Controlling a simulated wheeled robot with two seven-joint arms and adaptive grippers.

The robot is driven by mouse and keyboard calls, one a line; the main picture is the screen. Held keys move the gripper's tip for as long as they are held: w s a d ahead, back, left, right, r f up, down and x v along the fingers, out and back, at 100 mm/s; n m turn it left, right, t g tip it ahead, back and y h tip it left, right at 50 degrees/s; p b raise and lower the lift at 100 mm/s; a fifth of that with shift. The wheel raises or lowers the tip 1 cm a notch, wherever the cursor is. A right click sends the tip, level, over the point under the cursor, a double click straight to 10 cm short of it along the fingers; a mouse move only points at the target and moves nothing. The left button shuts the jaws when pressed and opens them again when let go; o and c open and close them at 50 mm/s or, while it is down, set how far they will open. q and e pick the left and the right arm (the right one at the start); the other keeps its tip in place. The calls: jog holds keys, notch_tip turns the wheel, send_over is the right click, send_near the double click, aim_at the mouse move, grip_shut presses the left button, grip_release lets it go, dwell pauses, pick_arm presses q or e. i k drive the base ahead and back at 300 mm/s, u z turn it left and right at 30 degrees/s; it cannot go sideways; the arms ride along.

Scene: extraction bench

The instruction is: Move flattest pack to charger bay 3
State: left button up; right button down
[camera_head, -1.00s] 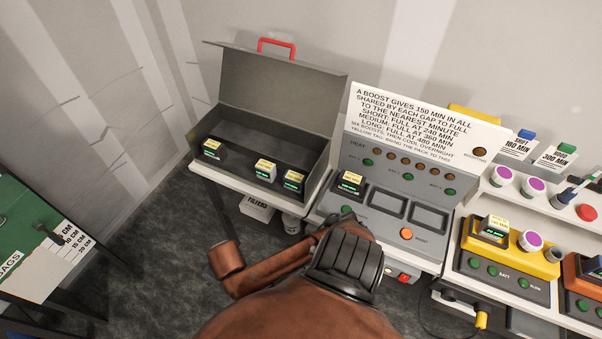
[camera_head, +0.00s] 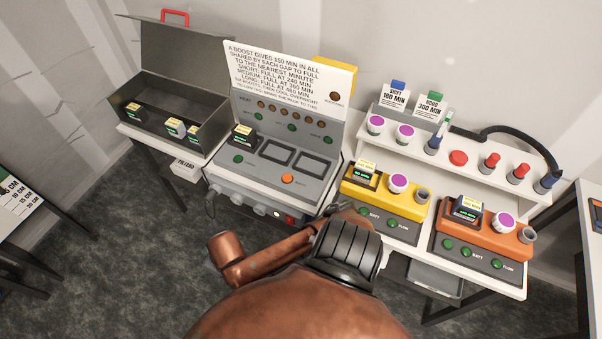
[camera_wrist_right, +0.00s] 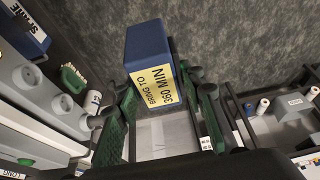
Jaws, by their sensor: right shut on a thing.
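In the right wrist view my right gripper (camera_wrist_right: 160,94) is shut on a dark blue pack (camera_wrist_right: 150,42) with a yellow label reading "BRING TO 360 MIN". The held pack is clear of any surface there. In the head view my right arm covers the gripper and pack. The grey charger (camera_head: 262,182) has three bays in a row. Its left bay holds a dark pack (camera_head: 243,138) with a yellow label. The middle bay (camera_head: 278,153) and right bay (camera_head: 309,165) are empty. My left gripper is not in view.
An open grey case (camera_head: 155,92) holds three packs. A yellow unit (camera_head: 395,203) and an orange unit (camera_head: 492,233), each with a pack, stand to the right of the charger. The upright sign panel (camera_head: 285,85) rises behind the bays.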

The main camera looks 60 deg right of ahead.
aim_at(311, 167)
jog(key=k, duration=0.1)
jog(key=z, duration=0.95)
